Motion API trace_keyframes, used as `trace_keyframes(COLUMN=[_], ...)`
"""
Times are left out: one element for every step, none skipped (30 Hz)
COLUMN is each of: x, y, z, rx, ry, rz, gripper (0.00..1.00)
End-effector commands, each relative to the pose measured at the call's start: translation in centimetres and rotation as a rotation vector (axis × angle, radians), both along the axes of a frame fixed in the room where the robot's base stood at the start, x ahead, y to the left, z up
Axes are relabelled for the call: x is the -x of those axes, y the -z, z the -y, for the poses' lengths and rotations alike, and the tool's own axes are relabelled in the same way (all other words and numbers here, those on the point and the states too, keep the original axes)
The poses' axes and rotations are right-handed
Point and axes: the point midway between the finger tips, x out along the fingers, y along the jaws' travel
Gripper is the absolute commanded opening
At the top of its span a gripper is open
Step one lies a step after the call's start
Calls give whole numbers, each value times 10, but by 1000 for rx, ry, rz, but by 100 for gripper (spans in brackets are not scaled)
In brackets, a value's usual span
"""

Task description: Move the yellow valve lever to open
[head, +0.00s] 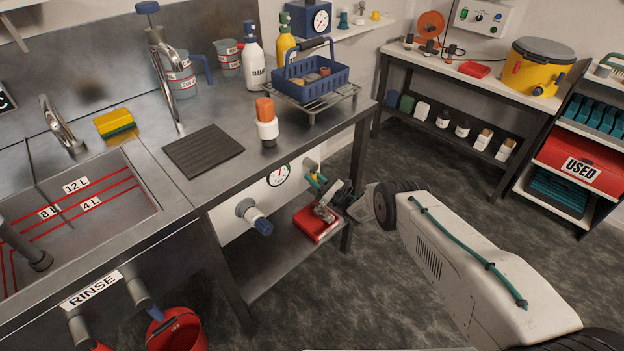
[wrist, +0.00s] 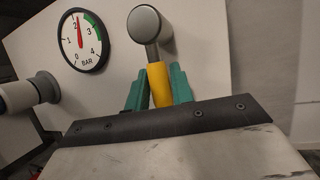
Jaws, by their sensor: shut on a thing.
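The yellow valve lever (wrist: 158,88) hangs down from a round grey valve hub (wrist: 145,24) on the white panel. In the wrist view the teal fingers of my gripper (wrist: 158,96) are on both sides of the lever and shut on it. The lever's lower end is hidden behind the dark edge of my wrist. In the head view my gripper (head: 320,182) is at the panel's right end under the bench, where the lever is small and mostly covered.
A pressure gauge (wrist: 80,41) sits left of the hub, its red needle near 2. A grey pipe fitting with a blue end (head: 254,216) sticks out of the panel further left. A red tray (head: 316,224) lies on the shelf below.

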Motion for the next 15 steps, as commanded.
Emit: trace_keyframes(x=[0, 0, 0, 0, 0, 0, 0, 0, 0, 0, 0, 0, 0, 0, 0], y=[1, 1, 1, 1, 1, 1, 1, 1, 0, 0, 0, 0, 0, 0, 0], z=[0, 0, 0, 0, 0, 0, 0, 0, 0, 0, 0, 0, 0, 0, 0], rx=[5, 7, 8, 9, 9, 9, 9, 9, 9, 8, 8, 8, 8, 8, 8], ry=[0, 0, 0, 1, 1, 1, 1, 1, 1, 1, 1, 2, 2, 2, 2], rz=[3, 5, 5, 6, 6, 6, 6, 6, 6, 6, 6, 6, 6, 6, 6], gripper=[0, 0, 0, 0, 0, 0, 0, 0, 0, 0, 0, 0, 29, 37, 45])
